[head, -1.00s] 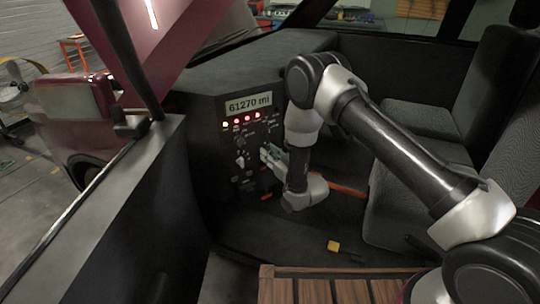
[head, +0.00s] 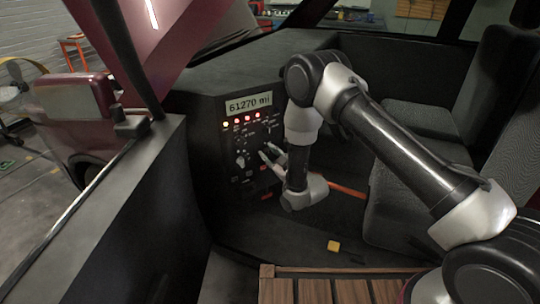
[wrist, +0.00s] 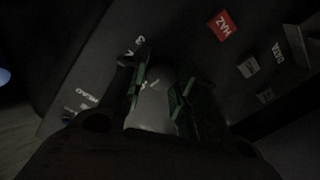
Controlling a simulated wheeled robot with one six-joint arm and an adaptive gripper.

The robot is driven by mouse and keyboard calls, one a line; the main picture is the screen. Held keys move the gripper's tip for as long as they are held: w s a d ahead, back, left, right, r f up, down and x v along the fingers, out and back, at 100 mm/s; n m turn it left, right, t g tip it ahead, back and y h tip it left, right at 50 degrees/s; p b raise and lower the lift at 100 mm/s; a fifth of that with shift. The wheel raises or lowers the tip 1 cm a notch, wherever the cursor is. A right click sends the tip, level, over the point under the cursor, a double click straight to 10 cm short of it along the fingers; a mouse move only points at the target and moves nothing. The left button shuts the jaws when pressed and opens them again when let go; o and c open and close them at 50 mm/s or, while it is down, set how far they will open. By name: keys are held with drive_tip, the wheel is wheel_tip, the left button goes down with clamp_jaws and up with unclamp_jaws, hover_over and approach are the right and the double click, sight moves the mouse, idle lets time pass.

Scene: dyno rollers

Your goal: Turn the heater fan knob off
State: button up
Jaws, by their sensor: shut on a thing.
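My gripper (head: 268,157) is at the right part of the dashboard's control panel (head: 228,150) in the head view. In the wrist view my gripper (wrist: 162,82) has its two green-padded fingers on either side of a pale grey knob (wrist: 152,106), shut on it. A white "3" stands by the left finger, which fits the heater fan knob. The picture is dark, and the fingers hide part of the knob and most of its scale, so I cannot read its pointer setting.
Another pale knob (head: 240,161) sits left of my gripper. A display (head: 249,104) and several lit lamps are above. A red HAZ button (wrist: 222,25) is near the fingers. Seats (head: 420,130) stand at right; a yellow block (head: 333,246) lies on the floor.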

drive_tip(key=shift+n, duration=0.6)
drive_tip(key=o, duration=1)
drive_tip(key=v, duration=1.2)
